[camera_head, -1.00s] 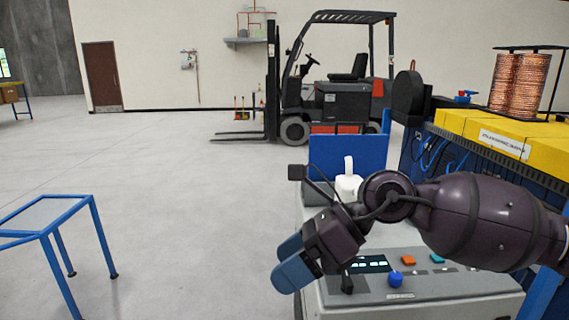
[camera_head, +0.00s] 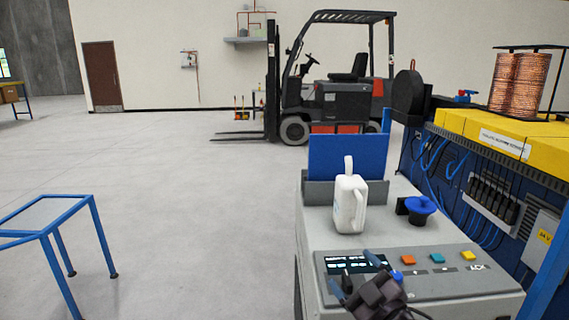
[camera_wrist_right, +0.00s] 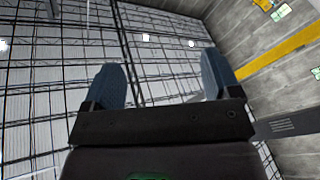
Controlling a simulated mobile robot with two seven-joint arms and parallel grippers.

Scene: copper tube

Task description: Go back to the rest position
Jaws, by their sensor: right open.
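My right gripper (camera_head: 352,277) shows at the bottom of the head view, low in front of the grey machine's control panel (camera_head: 440,285). Part of it is cut off by the lower edge. In the right wrist view its two blue fingers (camera_wrist_right: 161,86) stand wide apart with nothing between them. They point up toward the ceiling. My left gripper is in neither view.
The grey machine (camera_head: 400,228) carries a white jug-like item (camera_head: 349,203), a blue knob (camera_head: 420,206) and coloured buttons. A blue-framed table (camera_head: 50,215) stands at left. Copper coils (camera_head: 519,83) sit on yellow blocks at right. A forklift (camera_head: 345,90) stands behind. Floor between is clear.

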